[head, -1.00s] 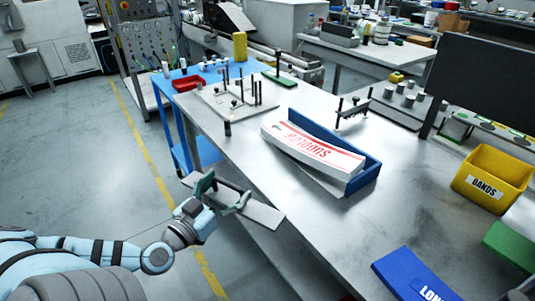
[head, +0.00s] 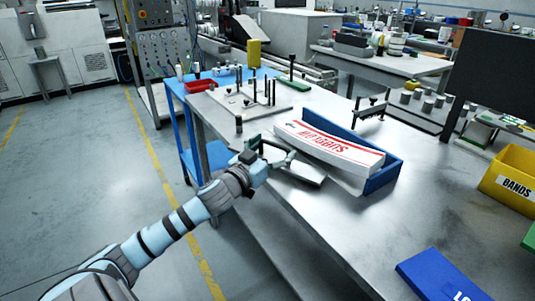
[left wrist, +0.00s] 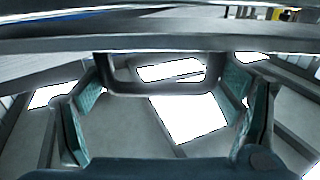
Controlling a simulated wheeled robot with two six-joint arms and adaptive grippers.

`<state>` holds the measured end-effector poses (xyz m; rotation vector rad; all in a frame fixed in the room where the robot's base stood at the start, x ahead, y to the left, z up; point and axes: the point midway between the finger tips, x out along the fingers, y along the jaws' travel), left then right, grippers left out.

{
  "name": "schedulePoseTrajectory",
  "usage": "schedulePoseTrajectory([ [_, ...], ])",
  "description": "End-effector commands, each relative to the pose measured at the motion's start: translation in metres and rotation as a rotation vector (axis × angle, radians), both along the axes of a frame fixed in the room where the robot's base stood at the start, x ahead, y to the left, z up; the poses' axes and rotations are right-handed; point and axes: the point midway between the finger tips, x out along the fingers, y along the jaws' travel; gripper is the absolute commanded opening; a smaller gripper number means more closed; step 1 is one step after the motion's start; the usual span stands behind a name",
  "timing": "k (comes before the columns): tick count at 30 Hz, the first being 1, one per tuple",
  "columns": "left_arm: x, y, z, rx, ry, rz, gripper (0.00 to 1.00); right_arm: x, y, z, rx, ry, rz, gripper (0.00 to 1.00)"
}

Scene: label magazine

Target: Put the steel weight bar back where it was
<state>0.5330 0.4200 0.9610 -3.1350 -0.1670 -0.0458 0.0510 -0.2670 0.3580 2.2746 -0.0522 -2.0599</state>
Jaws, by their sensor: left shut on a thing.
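The steel weight bar (head: 303,172) is a flat grey bar with a dark handle. My left gripper (head: 272,153) is shut on it and holds it near the table's left edge. The bar's right end lies close to the near left end of the white label stack; I cannot tell whether it touches anything. In the left wrist view the bar (left wrist: 160,45) crosses the top of the picture, with its handle loop between my fingers (left wrist: 165,100). The white label stack (head: 325,146) with red print lies in the blue magazine (head: 381,178). My right gripper is not seen.
A fixture plate with posts (head: 235,101) stands farther back on the steel table (head: 330,225). A small black stand (head: 370,108) is behind the magazine. A yellow BANDS bin (head: 508,178) and a blue bin (head: 440,277) are at the right. The front middle is clear.

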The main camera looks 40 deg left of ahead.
Motion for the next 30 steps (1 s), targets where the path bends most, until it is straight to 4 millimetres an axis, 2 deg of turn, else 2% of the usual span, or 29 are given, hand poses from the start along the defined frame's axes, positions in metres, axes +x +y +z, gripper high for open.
schedulePoseTrajectory([
  [5,0.021,0.0,0.005,-0.004,-0.011,-0.006,0.23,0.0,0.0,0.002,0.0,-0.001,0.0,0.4],
  [9,0.021,0.0,-0.01,0.001,-0.007,-0.007,0.23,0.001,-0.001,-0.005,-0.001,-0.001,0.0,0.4],
  [17,0.021,0.0,-0.012,0.001,-0.007,-0.007,0.23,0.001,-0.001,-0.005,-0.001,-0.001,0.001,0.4],
  [18,0.02,0.001,-0.015,-0.001,0.0,-0.003,0.89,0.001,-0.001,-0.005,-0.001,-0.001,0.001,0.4],
  [20,0.02,0.001,-0.015,-0.001,0.0,-0.003,0.99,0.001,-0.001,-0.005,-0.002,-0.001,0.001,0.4],
  [21,0.02,0.001,-0.015,-0.001,0.0,-0.003,1.0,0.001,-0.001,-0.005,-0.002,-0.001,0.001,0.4],
  [30,0.02,0.001,-0.015,0.0,-0.001,-0.004,1.0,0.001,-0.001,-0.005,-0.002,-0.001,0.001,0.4],
])
